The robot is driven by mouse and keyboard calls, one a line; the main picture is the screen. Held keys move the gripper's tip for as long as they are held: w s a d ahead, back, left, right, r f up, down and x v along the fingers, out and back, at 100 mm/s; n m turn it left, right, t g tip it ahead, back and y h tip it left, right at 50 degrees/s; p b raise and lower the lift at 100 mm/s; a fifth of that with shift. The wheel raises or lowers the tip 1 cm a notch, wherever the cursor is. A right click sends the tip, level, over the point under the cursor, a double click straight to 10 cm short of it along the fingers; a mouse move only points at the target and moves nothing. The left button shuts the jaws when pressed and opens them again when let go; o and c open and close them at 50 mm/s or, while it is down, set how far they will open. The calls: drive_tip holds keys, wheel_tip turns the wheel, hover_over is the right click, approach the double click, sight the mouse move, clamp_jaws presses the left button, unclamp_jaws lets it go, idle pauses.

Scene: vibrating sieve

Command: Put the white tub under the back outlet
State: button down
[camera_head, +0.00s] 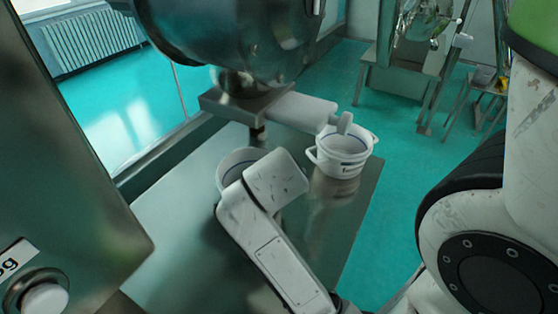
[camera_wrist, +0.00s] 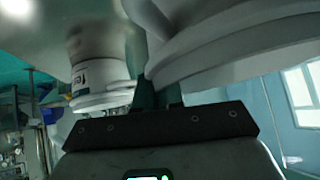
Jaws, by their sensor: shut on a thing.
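A white tub (camera_head: 232,158) stands or hangs at the left over the steel table, partly hidden by my arm. In the wrist view its white wall and rim (camera_wrist: 235,45) loom close at the right. My gripper (camera_wrist: 160,95) is shut on this tub at its edge; the head view hides the jaws behind my arm. A second white tub (camera_head: 345,158), with a label and side handles, stands on the table to the right; it also shows in the wrist view (camera_wrist: 98,85). A pale outlet tube (camera_head: 302,112) ends above this second tub. I cannot tell whether the held tub touches the table.
The round metal sieve body (camera_head: 240,40) hangs over the back of the table. The steel table top (camera_head: 175,220) is bare at the front left. A metal cabinet (camera_head: 60,190) stands close at the left. Stands (camera_head: 405,80) are on the green floor behind.

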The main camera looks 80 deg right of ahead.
drive_tip(key=shift+w+d, duration=0.25)
drive_tip(key=shift+d, duration=0.9)
drive_tip(key=d, duration=0.2)
drive_tip(key=d+f+p, duration=0.1)
drive_tip(key=d, duration=0.1)
drive_tip(key=shift+w, duration=0.4)
drive_tip(key=shift+f, duration=0.25)
drive_tip(key=c, duration=1.2)
unclamp_jaws()
drive_tip(key=shift+c, duration=0.2)
drive_tip(key=shift+a, duration=0.1)
drive_tip(key=v, duration=1.2)
drive_tip(key=shift+w, duration=0.1)
